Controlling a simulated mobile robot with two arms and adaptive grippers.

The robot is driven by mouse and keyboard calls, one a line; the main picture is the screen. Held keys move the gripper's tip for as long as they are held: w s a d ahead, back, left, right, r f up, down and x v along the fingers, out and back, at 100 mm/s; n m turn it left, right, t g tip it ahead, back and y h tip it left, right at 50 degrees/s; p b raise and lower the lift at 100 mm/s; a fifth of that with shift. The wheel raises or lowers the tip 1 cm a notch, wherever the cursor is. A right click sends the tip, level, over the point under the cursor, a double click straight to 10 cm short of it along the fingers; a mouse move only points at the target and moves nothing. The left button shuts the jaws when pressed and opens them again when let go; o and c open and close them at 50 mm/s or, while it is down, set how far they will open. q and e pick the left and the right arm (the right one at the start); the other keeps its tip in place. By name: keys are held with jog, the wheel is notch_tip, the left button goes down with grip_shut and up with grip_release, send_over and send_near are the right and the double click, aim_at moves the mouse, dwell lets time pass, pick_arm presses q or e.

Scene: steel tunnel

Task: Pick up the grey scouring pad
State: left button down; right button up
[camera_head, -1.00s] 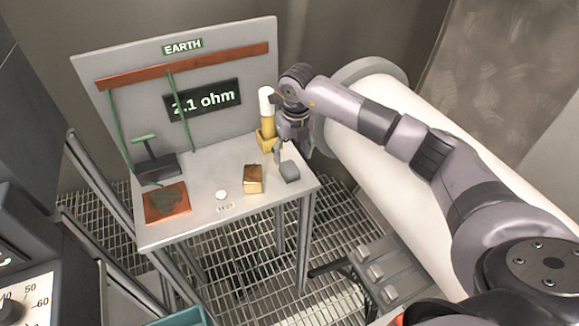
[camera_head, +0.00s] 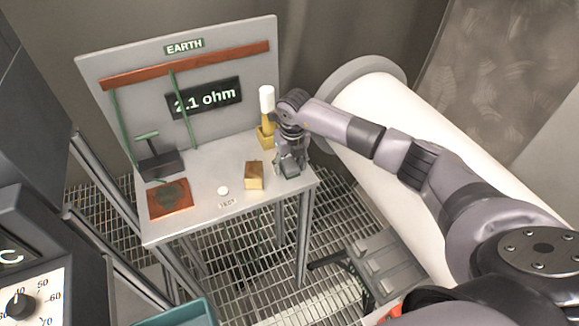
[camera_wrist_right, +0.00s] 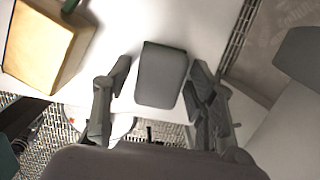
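The grey scouring pad (camera_wrist_right: 162,75) is a small rounded block with a green edge at its far end. It lies on the right front part of the grey table, and in the head view it shows partly (camera_head: 290,168) under my right gripper (camera_head: 291,160). In the right wrist view, my right gripper (camera_wrist_right: 157,98) is open with one finger on each side of the pad. A narrow gap shows beside the pad, and I see no clear grip on it. My left gripper is not in view.
A tan block (camera_head: 253,176) stands left of the pad, close to the gripper. A yellow holder with a white-topped cylinder (camera_head: 267,118) stands behind. A white disc (camera_head: 223,190) and a copper plate (camera_head: 170,199) lie further left. A large white pipe (camera_head: 440,160) runs at the right.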

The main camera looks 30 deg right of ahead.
aim_at(289, 163)
jog(key=c, duration=0.9)
jog(key=shift+r, duration=0.2)
jog(key=shift+c, duration=0.2)
notch_tip(289, 163, up, 20)
jog(key=b, duration=0.4)
jog(key=shift+f+b, duration=0.15)
jog(key=shift+b, duration=0.2)
jog(key=o, duration=0.6)
jog(key=c, duration=0.5)
